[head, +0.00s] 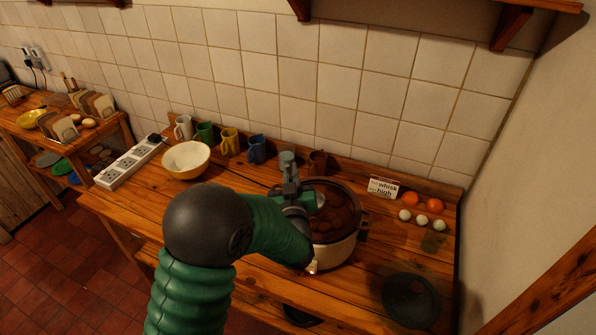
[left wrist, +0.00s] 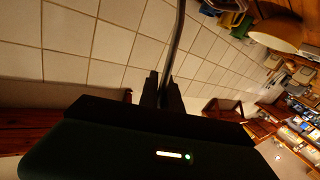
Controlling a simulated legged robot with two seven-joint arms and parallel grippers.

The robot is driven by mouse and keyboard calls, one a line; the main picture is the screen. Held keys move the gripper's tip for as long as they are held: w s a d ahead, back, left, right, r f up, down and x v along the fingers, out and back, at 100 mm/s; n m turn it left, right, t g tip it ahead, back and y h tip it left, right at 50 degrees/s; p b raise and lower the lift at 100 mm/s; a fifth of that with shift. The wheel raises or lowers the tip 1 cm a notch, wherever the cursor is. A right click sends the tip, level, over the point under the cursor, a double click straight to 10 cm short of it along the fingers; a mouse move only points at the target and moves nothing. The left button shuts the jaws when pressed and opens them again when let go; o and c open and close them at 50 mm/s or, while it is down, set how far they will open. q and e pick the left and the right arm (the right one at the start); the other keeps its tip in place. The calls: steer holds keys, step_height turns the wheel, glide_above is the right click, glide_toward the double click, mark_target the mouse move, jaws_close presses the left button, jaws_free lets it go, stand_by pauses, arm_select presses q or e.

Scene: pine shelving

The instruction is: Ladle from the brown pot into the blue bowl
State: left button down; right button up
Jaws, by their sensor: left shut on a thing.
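The pot (head: 337,254) stands on the wooden counter, with a pale outer wall and brown lumpy contents. My left gripper (head: 292,192) is over the pot's left rim, shut on a thin dark handle (left wrist: 178,45), apparently a ladle's. A grey-green rounded part (head: 318,199) beside the gripper may be the ladle's head; my arm hides much of it. I see no clearly blue bowl. A bowl with a cream inside and yellow outside (head: 186,160) stands left of the pot; it seems to show in the left wrist view (left wrist: 276,30). My right gripper is out of view.
Several mugs (head: 229,141) line the tiled wall. A power strip (head: 128,163) lies at the counter's left. A small sign (head: 383,187), oranges (head: 434,205) and eggs (head: 421,219) sit right of the pot. A dark round dish (head: 410,301) is at front right.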

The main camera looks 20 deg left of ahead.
arm_select(q)
steer(key=f+b, duration=0.4)
steer(key=f, duration=0.1)
steer(key=shift+s+d+f+b, duration=0.2)
steer(key=shift+s+d+b, duration=0.1)
steer(key=shift+d, duration=0.05)
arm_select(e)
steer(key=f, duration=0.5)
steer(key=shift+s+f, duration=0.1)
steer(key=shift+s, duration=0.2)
arm_select(q)
steer(key=shift+d, duration=0.25)
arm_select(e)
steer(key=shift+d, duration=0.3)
arm_select(q)
steer(key=shift+a, duration=0.1)
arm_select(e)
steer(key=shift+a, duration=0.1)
arm_select(q)
steer(key=shift+r, duration=0.1)
stand_by(0.4)
